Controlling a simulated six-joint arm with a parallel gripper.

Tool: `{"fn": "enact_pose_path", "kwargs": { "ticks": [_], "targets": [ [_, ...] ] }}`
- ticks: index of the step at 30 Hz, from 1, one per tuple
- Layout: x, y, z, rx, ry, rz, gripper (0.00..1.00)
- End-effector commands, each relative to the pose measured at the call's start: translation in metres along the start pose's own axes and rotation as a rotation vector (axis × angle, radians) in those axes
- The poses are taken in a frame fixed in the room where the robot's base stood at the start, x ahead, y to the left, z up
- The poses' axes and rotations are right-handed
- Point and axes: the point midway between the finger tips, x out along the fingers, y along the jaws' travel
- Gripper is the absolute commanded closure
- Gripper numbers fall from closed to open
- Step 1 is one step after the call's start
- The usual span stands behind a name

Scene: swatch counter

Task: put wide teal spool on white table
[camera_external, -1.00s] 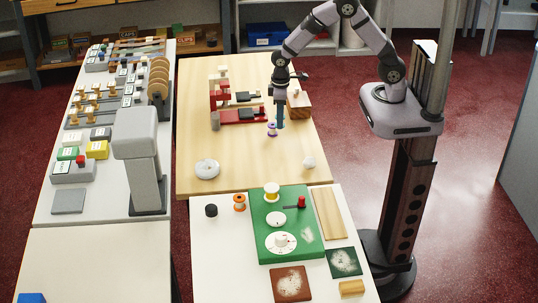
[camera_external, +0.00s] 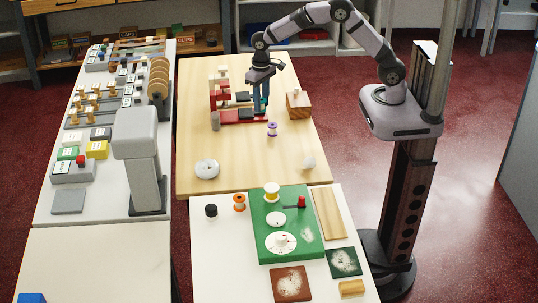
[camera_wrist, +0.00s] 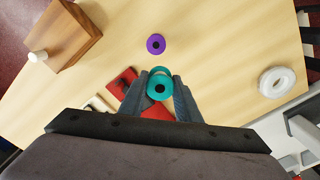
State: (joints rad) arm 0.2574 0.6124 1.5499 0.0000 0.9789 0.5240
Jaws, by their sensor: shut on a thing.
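The teal spool (camera_wrist: 160,87) is between the two fingers of my gripper (camera_wrist: 160,100) in the wrist view, with its dark centre hole facing the camera. My gripper is shut on it. In the external view my gripper (camera_external: 260,106) points down beside the red-based device, and only a sliver of teal shows by the fingers. Whether the spool touches the wooden table cannot be told. The white table (camera_external: 218,262) is in the foreground of the external view, well apart from my gripper.
A purple spool (camera_external: 272,129) stands close in front of my gripper. A wooden block (camera_external: 298,105) is to the right, the red-based device (camera_external: 225,117) to the left. The white table holds a green board (camera_external: 296,247), an orange spool (camera_external: 239,202) and a black piece (camera_external: 211,211). Its left front is bare.

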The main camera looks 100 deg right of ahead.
Motion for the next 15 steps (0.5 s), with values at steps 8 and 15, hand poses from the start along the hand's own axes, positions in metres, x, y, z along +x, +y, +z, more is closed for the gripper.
{"fn": "enact_pose_path", "kwargs": {
  "ticks": [8, 15],
  "targets": [
    [0.017, 0.001, 0.001, 0.005, -0.004, 0.002, 0.95],
    [0.053, 0.001, 0.001, 0.004, -0.004, 0.003, 0.95]
  ]
}}
